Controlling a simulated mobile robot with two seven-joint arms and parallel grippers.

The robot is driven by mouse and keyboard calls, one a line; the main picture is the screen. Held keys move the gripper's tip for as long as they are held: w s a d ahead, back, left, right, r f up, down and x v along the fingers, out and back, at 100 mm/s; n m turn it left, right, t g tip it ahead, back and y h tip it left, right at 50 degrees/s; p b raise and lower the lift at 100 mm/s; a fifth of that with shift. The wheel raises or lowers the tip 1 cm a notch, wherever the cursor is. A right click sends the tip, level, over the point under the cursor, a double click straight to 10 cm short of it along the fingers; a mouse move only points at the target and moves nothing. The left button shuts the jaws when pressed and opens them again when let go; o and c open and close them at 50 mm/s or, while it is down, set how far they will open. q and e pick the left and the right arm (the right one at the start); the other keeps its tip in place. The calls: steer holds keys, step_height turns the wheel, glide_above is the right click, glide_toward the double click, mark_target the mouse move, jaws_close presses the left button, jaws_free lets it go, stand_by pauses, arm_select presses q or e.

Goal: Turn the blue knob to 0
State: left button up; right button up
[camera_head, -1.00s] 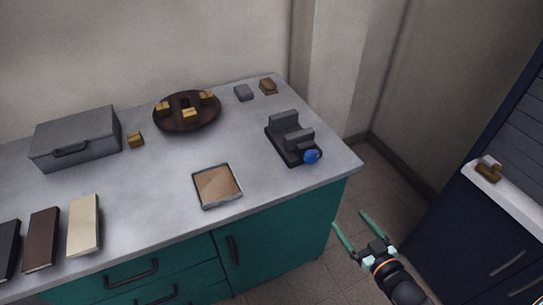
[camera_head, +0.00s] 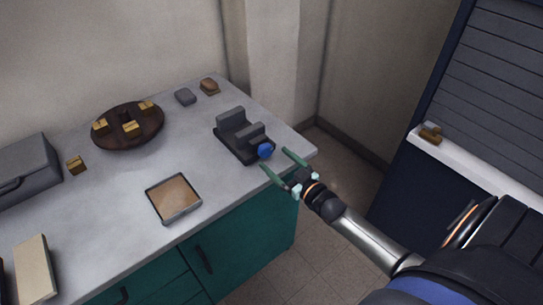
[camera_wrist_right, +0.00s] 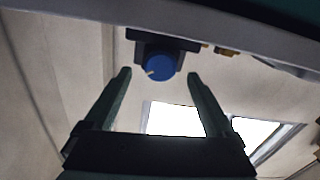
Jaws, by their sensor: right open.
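The blue knob (camera_head: 265,150) sits on the front end of a dark device (camera_head: 240,140) near the right corner of the grey counter. In the right wrist view the knob (camera_wrist_right: 160,66) faces me, with a pale pointer mark toward its lower left. No numbers are readable. My right gripper (camera_head: 274,162) is open and empty, its green fingers close to the knob. In the right wrist view its fingertips (camera_wrist_right: 158,74) lie to either side of the knob, apparently short of it. My left gripper is out of view.
The counter edge (camera_wrist_right: 100,25) runs close to the knob. A framed tray (camera_head: 174,198), a round dark board (camera_head: 128,126) with small yellow blocks, and a grey case (camera_head: 28,168) stand to the left. Free floor (camera_head: 325,190) lies right of the counter.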

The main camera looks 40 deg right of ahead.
mark_target(265, 150)
steer(key=shift+w+a, duration=0.15)
steer(key=shift+w, duration=1.25)
steer(key=c, duration=1.4)
steer(key=shift+o, duration=0.2)
steer(key=n, duration=0.5)
steer(key=shift+n, duration=0.3)
steer(key=n, duration=0.5)
steer(key=shift+n+b, duration=0.35)
steer(key=shift+n, duration=0.05)
steer(key=o, duration=1.4)
steer(key=shift+c, duration=0.2)
